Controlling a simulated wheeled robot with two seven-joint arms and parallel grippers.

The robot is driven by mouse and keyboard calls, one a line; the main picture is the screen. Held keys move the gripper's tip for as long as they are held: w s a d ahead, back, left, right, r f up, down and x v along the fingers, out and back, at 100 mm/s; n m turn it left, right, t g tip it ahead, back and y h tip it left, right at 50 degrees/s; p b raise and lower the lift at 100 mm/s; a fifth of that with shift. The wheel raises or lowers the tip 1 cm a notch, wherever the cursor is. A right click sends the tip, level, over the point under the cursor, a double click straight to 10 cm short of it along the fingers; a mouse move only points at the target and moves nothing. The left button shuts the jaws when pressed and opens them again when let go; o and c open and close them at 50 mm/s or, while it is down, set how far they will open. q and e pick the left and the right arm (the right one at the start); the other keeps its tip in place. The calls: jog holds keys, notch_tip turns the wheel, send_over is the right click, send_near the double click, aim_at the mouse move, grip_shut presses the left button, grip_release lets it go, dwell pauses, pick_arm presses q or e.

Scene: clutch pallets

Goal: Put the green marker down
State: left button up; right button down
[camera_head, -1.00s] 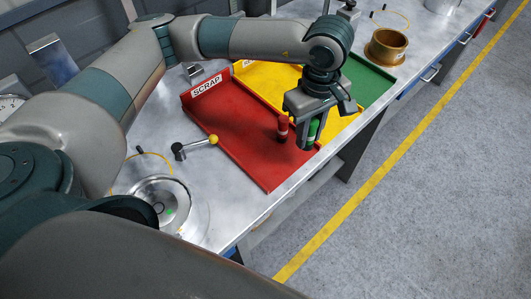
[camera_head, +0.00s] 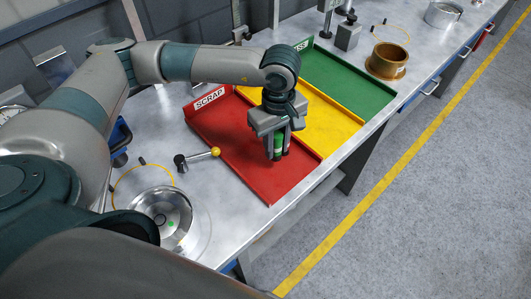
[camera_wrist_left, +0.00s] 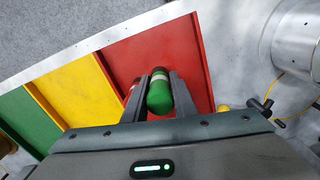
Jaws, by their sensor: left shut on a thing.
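My left gripper (camera_head: 276,152) is shut on the green marker (camera_head: 280,142) over the red SCRAP tray (camera_head: 262,186). The green marker also shows between the two fingers in the left wrist view (camera_wrist_left: 160,92), with a pale band near its top. A red marker (camera_wrist_left: 132,87) shows partly behind a finger in the wrist view; in the head view it is hidden by the gripper. I cannot tell whether the green marker touches the tray floor. My right gripper is not in view.
A yellow tray (camera_head: 330,122) and a green tray (camera_head: 350,80) adjoin the red one. A lever with a yellow knob (camera_head: 215,152) and a round metal part (camera_head: 162,212) lie to the left. A bronze ring (camera_head: 387,60) stands right of the green tray.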

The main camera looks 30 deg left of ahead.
pick_arm(q)
jog(key=a+f, duration=0.2)
jog(key=a, duration=0.1)
dwell(0.4)
jog(key=shift+f, duration=0.45)
jog(key=shift+f+b, duration=0.4)
jog(key=shift+f, duration=1.1)
jog(key=shift+f+b, duration=0.15)
jog(key=shift+b, duration=0.15)
jog(key=o, duration=1)
jog(key=shift+o, duration=0.2)
